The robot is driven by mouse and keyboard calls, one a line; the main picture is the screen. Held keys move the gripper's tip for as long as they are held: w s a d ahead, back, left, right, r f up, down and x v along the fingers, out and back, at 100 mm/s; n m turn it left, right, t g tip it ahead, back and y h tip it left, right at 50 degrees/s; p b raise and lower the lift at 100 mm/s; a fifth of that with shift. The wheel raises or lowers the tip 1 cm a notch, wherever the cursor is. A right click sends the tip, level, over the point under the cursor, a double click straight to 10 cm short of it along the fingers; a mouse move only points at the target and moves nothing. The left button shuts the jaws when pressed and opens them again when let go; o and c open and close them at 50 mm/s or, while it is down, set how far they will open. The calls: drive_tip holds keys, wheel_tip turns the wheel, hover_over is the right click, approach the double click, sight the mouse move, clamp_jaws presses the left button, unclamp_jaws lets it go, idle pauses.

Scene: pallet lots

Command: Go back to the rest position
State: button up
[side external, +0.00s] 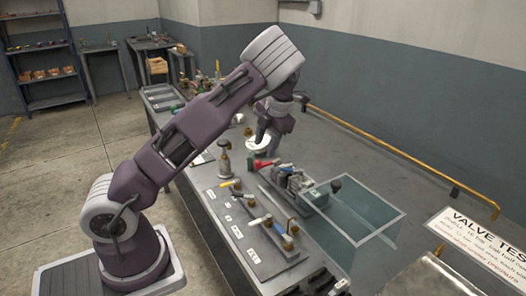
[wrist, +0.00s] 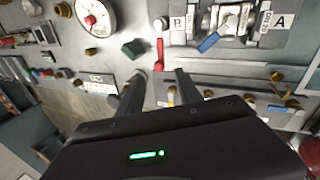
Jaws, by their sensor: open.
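My gripper (wrist: 160,76) is open in the wrist view. Its two dark fingers stand apart with nothing between them. In the side view my gripper (side external: 264,132) hangs above the workbench (side external: 232,224), close to a round white gauge (side external: 258,145) and partly in front of it. In the wrist view the gauge (wrist: 95,16) is at the upper left. A red lever (wrist: 159,48) lies beyond the fingertips, beside a fixture (wrist: 235,22) with labels A and B. I cannot tell the gripper's exact height above the bench.
Valves with yellow, white and blue handles (side external: 260,220) line the bench front. A clear-walled tank (side external: 365,212) stands to the right, beside a valve test sign (side external: 478,240). A yellow pipe (side external: 400,155) runs along the wall. A dark green block (wrist: 133,48) lies near the gauge.

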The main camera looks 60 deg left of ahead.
drive_tip(key=shift+d, duration=0.1)
drive_tip(key=s+d+r+m+t+h, duration=0.25)
drive_tip(key=s+d+r+m, duration=0.35)
drive_tip(key=d+m, duration=0.35)
drive_tip(key=s+d+r+m+t+h, duration=0.1)
drive_tip(key=s+d+r+m+h, duration=0.2)
drive_tip(key=s+d+r+m, duration=0.5)
drive_tip(key=s+d+m+t, duration=0.1)
drive_tip(key=s+d+m, duration=0.2)
drive_tip(key=s+m, duration=0.3)
drive_tip(key=s+d+m+t+y, duration=0.1)
drive_tip(key=s+d+m, duration=0.3)
drive_tip(key=m, duration=1)
drive_tip(key=shift+s+t, duration=0.35)
drive_tip(key=shift+s, duration=0.9)
drive_tip(key=shift+d+m+y, duration=0.1)
drive_tip(key=shift+m+y, duration=0.15)
